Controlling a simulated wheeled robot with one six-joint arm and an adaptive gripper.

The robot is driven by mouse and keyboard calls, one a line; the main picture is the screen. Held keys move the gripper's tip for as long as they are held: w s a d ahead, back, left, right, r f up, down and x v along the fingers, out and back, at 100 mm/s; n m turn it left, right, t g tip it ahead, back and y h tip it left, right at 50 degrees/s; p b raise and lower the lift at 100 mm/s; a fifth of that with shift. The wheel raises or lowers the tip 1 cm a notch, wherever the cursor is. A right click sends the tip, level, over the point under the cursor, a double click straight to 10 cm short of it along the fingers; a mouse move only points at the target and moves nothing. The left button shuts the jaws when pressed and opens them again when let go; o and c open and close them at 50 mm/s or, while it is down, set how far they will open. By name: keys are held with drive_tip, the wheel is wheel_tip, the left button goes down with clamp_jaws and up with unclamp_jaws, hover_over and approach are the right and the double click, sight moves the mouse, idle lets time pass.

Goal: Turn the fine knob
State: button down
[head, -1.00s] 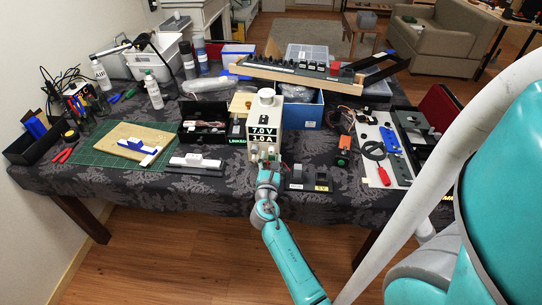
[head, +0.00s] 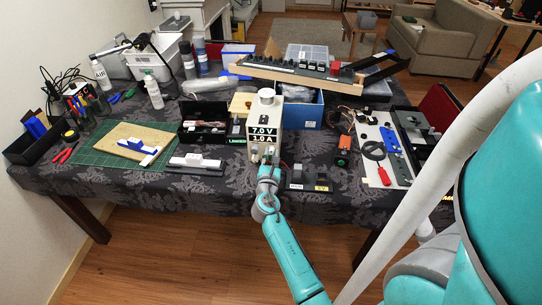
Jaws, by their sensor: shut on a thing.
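A white power supply box (head: 266,119) stands near the table's front edge in the head view. Its display (head: 263,135) reads 7.0 V and 1.0 A. My gripper (head: 267,160) is at the lower part of its front face, below the display. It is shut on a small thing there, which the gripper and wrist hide. The fine knob cannot be made out apart from the gripper, so I cannot tell by sight that this is what it holds.
Small dark blocks with labels (head: 308,187) lie just right of my wrist. An orange-topped device (head: 343,147) and a white board with tools (head: 383,150) are farther right. A grey and white device (head: 196,162) and a green mat (head: 100,145) are to the left.

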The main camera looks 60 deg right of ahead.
drive_tip(key=m, duration=1)
drive_tip(key=shift+f, duration=0.1)
drive_tip(key=m, duration=0.5)
drive_tip(key=shift+g+h, duration=0.3)
drive_tip(key=m, duration=0.5)
drive_tip(key=shift+f, duration=0.1)
drive_tip(key=c, duration=1)
unclamp_jaws()
